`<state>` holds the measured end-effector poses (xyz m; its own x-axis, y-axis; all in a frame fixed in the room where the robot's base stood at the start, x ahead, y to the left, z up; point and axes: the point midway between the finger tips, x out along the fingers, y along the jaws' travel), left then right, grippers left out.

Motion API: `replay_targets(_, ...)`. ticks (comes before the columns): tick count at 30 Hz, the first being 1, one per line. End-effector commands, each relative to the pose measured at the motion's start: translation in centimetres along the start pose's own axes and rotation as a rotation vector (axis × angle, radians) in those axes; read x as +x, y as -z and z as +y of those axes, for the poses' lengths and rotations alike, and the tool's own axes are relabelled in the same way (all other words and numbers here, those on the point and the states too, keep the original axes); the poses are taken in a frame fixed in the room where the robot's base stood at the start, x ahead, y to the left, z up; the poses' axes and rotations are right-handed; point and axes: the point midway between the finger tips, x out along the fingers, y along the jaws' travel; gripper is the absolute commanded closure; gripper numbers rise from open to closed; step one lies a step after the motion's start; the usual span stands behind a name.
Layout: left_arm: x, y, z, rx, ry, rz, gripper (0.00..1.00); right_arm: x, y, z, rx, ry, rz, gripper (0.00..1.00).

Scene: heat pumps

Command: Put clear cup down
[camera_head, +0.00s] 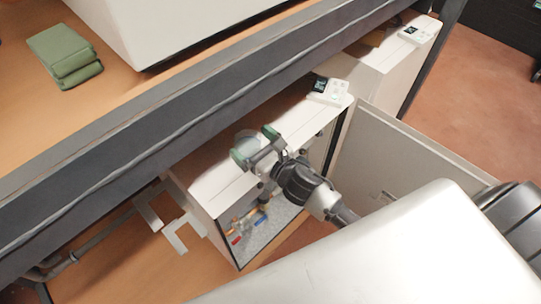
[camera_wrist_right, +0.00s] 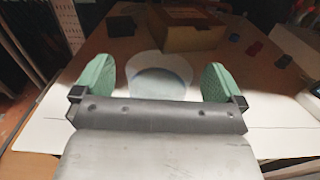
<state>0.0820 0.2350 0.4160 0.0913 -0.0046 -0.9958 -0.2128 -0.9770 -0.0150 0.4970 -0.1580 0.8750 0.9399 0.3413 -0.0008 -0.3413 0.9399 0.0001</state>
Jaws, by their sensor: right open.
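The clear cup (camera_head: 246,138) is a faint, see-through round shape at the white top of the heat pump unit (camera_head: 212,178) below the shelf beam. In the right wrist view the cup (camera_wrist_right: 160,66) shows ahead of the palm, between the two green finger pads. My right gripper (camera_head: 254,146) is open, with a pad on either side of the cup. In the wrist view, gaps show between the cup and both pads of this gripper (camera_wrist_right: 157,80). The cup's base is partly hidden by the gripper body, so its contact with the top is unclear. My left gripper is out of view.
A grey shelf beam (camera_head: 150,140) runs close above the unit. A white controller (camera_head: 328,91) lies on the unit's top to the right. The unit's front is open, its panel (camera_head: 385,150) standing at the right. A cardboard box (camera_wrist_right: 187,30) stands beyond the cup.

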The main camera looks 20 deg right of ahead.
Motion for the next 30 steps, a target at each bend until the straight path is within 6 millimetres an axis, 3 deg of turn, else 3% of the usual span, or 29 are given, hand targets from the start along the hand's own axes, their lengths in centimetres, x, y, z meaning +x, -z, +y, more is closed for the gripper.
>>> replay_targets(9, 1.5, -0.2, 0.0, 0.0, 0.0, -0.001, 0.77, -7.0, 0.4, 0.0, -0.001, 0.0, 0.003, 0.0)
replay_targets(15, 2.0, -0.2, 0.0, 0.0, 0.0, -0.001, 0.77, -9.8, 0.2, 0.0, 0.0, 0.001, 0.002, 0.0)
replay_targets(27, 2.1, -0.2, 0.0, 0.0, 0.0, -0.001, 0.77, -10.8, 0.1, 0.0, 0.003, 0.001, 0.002, 0.0)
replay_targets(30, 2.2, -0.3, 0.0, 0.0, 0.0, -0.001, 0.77, -10.7, 1.8, -0.5, 0.078, 0.021, 0.036, 0.0)
